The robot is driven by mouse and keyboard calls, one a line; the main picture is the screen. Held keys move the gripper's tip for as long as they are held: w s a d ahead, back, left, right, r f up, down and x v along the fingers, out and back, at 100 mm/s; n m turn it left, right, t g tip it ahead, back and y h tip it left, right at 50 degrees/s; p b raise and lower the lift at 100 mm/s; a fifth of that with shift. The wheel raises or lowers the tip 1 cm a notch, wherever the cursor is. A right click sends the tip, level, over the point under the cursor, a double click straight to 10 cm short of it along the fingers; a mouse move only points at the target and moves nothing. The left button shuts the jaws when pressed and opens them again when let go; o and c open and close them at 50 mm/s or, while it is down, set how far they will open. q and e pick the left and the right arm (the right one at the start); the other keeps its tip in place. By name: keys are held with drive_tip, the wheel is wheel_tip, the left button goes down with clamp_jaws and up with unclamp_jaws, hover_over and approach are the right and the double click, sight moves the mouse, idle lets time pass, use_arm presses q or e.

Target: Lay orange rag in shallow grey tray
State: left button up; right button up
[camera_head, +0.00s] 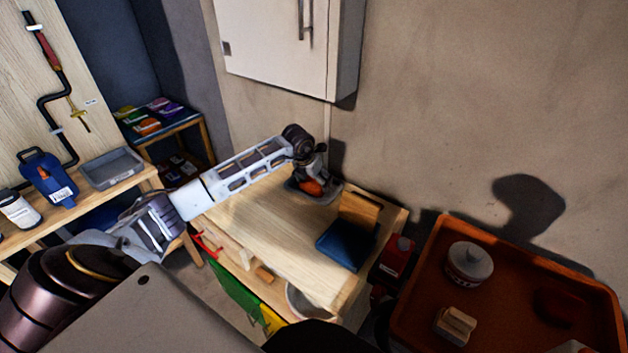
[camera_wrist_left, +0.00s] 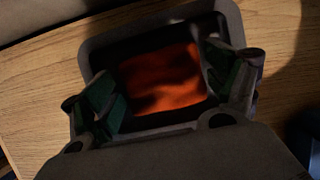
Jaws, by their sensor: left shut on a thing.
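The orange rag (camera_head: 312,187) is between the fingers of my left gripper (camera_head: 311,181), over the wooden table's far end. In the left wrist view the rag (camera_wrist_left: 165,78) lies within the outline of a shallow dark grey tray (camera_wrist_left: 103,48). My left gripper (camera_wrist_left: 162,80) is shut on the rag, one finger at each side. The tray's edge (camera_head: 333,190) shows beneath the gripper in the head view. I cannot tell whether the rag touches the tray floor. My right gripper is not in view.
The wooden table (camera_head: 262,222) also holds a dark blue item (camera_head: 345,244). Another grey tray (camera_head: 112,168) sits on the left bench beside a blue jug (camera_head: 47,178). An orange tray (camera_head: 418,300) with a lidded pot (camera_head: 468,264) is at right. A white cabinet (camera_head: 275,45) hangs above.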

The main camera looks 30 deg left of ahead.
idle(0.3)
use_arm(q)
drive_tip(key=o, duration=0.9)
drive_tip(key=v, duration=1.2)
idle(0.6)
